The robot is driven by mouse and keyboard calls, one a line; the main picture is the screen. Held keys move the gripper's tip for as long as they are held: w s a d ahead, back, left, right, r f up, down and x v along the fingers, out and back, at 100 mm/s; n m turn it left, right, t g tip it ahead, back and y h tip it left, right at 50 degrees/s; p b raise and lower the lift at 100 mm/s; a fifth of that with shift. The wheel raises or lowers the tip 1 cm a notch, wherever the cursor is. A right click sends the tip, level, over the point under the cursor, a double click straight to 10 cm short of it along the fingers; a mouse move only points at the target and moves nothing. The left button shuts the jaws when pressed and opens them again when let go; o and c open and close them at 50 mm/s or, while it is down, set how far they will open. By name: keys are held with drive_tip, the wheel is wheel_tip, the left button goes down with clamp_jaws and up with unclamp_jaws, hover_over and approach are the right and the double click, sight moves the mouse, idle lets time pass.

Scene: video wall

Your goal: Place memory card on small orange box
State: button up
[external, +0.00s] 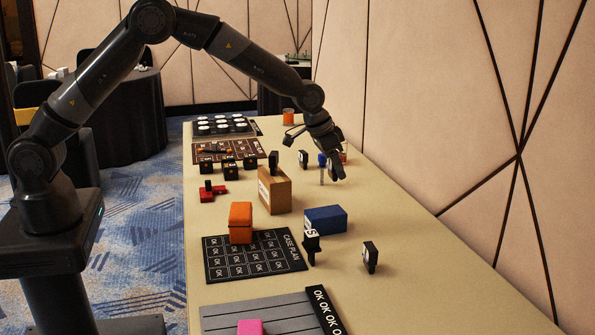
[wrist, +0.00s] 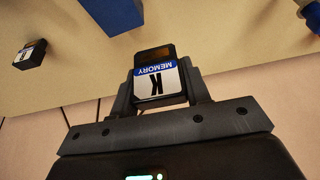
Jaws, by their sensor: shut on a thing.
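My gripper (external: 337,170) is above the right side of the long table, beyond the brown box. The card cannot be made out clearly in the external view. The small orange box (external: 240,224) stands on the black Case Plan mat (external: 215,262), nearer the camera and left of my gripper. A dark line divides its upper and lower parts. Its top looks clear.
A brown box (external: 275,190) and a blue box (external: 325,219) stand between my gripper and the orange box. Small black items (external: 370,256) stand at right. A blue-topped thin object (external: 322,168) is beside my gripper. The patterned wall (external: 450,120) borders the table's right.

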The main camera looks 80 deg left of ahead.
drive_tip(key=s+d+r, duration=0.3)
drive_tip(key=s+d, duration=0.2)
drive_tip(key=s, duration=0.3)
drive_tip(key=s+d+r, duration=0.3)
drive_tip(key=s+d, duration=0.2)
drive_tip(key=s, duration=0.2)
drive_tip(key=s+d, duration=0.2)
drive_tip(key=s, duration=1.5)
hover_over(249, 209)
drive_tip(key=s, duration=0.2)
drive_tip(key=f, duration=0.6)
drive_tip(key=shift+w+a, duration=0.1)
drive_tip(key=shift+w, duration=0.1)
drive_tip(key=shift+f, duration=2.05)
drive_tip(key=shift+f, duration=0.15)
drive_tip(key=o, duration=1)
